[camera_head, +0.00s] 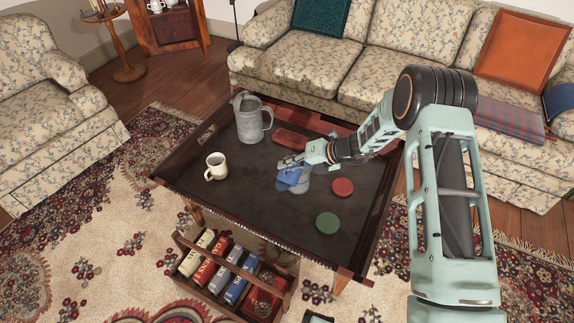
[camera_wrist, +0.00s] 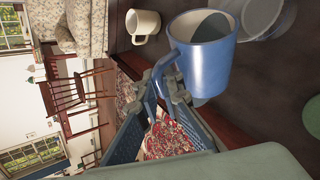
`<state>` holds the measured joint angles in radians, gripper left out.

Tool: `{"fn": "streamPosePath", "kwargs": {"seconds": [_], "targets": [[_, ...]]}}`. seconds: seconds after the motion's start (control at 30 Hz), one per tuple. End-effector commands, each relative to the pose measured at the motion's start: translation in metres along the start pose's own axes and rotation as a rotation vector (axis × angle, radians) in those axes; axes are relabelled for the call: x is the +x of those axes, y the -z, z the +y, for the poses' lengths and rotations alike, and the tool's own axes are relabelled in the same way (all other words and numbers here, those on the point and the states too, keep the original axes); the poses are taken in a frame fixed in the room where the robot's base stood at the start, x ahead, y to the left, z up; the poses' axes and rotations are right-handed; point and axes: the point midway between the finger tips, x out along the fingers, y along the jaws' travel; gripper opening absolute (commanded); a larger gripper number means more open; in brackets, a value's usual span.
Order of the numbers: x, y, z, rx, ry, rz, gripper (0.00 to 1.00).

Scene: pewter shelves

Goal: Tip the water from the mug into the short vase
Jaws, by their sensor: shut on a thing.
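My gripper (camera_head: 303,161) is shut on the handle of a blue mug (camera_head: 288,177) above the dark coffee table (camera_head: 255,205). In the wrist view the mug (camera_wrist: 203,65) fills the middle, with the fingers (camera_wrist: 166,88) on its handle. The mug looks tilted; I cannot see water in it or leaving it.
A cream mug (camera_head: 215,167) stands to the left and a grey pitcher (camera_head: 250,120) at the back left. A red box (camera_head: 291,138), a red coaster (camera_head: 343,187) and a green coaster (camera_head: 328,223) lie around. The table's front left is bare.

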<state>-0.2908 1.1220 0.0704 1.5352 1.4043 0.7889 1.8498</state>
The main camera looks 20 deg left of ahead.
Motion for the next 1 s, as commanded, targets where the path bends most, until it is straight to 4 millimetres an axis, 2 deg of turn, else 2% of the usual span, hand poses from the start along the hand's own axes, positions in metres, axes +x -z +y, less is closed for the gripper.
{"fn": "streamPosePath", "kwargs": {"seconds": [1.0], "targets": [[-0.007, -0.012, 0.003, 0.088, -0.039, 0.061, 0.0]]}}
